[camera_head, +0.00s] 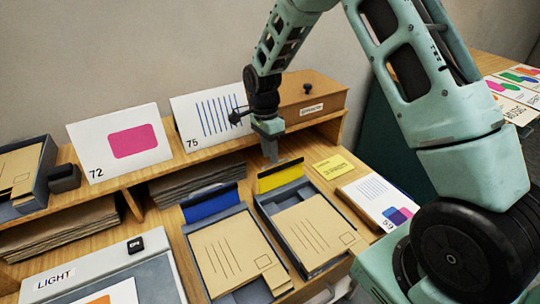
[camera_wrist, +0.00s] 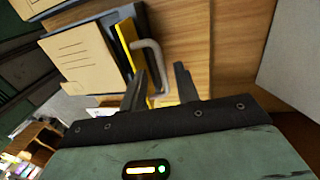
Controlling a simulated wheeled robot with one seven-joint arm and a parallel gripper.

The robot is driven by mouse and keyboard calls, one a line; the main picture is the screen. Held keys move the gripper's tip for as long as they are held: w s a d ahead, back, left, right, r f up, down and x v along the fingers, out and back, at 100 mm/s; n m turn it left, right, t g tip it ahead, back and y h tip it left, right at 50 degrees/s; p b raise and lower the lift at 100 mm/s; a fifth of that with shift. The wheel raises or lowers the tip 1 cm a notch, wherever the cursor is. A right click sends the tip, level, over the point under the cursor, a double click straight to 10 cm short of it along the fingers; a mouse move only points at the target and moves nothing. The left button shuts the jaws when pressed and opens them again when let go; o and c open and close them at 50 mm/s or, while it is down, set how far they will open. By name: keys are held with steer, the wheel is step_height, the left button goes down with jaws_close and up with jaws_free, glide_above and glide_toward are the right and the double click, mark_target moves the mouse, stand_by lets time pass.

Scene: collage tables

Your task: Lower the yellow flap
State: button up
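The yellow flap (camera_head: 280,177) stands raised at the back of the right-hand grey tray (camera_head: 262,207). In the wrist view the yellow flap (camera_wrist: 126,45) shows edge-on, with a bent grey handle (camera_wrist: 153,58) on its side. My gripper (camera_head: 271,157) is just above and behind the flap's top edge in the head view. In the wrist view my gripper (camera_wrist: 161,72) is open, with its two dark fingers apart. The handle shows between the fingers in the picture; I cannot tell whether a finger touches it.
A raised blue flap (camera_head: 211,203) stands at the back of the tray to the left. Both trays hold tan folders (camera_head: 238,255). A wooden shelf (camera_head: 150,185) behind carries cards 72 and 75 and a brown box (camera_head: 312,95). A yellow note (camera_head: 334,167) lies to the right.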

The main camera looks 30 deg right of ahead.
steer(key=shift+s+f, duration=0.2)
steer(key=shift+f, duration=0.85)
jaws_close()
